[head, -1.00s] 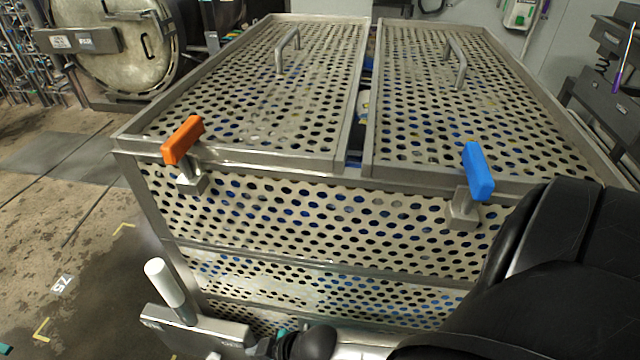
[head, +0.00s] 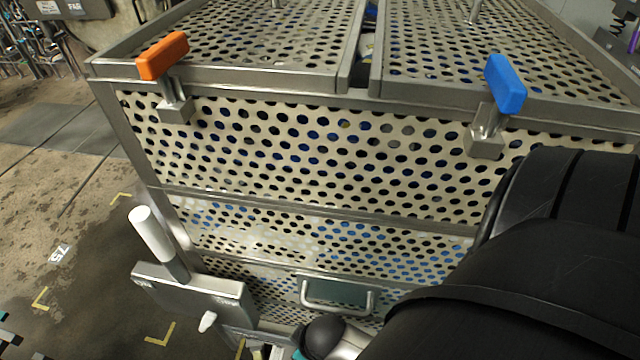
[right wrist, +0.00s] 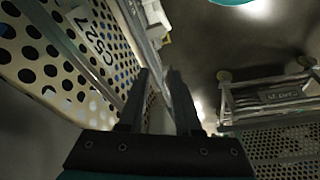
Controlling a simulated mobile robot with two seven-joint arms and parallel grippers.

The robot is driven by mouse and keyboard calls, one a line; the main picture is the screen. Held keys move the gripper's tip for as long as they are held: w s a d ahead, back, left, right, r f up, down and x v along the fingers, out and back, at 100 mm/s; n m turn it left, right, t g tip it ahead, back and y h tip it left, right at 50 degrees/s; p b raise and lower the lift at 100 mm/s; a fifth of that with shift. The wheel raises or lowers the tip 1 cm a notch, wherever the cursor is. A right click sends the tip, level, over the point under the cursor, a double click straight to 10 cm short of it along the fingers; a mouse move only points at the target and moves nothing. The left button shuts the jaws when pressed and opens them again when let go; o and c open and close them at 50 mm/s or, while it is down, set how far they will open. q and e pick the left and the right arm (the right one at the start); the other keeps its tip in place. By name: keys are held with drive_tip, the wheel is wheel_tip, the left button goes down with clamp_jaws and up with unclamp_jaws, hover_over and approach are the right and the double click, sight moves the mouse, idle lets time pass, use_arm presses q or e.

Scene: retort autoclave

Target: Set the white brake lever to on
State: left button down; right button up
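The white brake lever (head: 152,235) stands on a grey metal housing (head: 200,287) at the lower left of the cage in the head view. It leans up and to the left, at the left end of the housing. Small labels at both ends of the housing are too small to read. My right arm comes in from the right, with its wrist low and to the right of the housing. My right gripper (right wrist: 158,78) shows in the right wrist view with its two fingers apart and nothing visible between them. My left gripper is not in view.
A perforated metal cage (head: 300,160) fills the middle. An orange-handled latch (head: 162,55) and a blue-handled latch (head: 506,84) sit on its top edge. A metal handle (head: 337,308) is low on its front. Floor to the left is open.

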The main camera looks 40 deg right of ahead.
drive_tip(key=s+d+f+b, duration=0.1)
drive_tip(key=s+f+b, duration=0.2)
drive_tip(key=f, duration=0.8)
drive_tip(key=shift+s+d+g, duration=0.15)
drive_tip(key=shift+s+g, duration=0.25)
drive_tip(key=shift+s, duration=0.05)
drive_tip(key=shift+f, duration=0.1)
drive_tip(key=shift+c, duration=0.3)
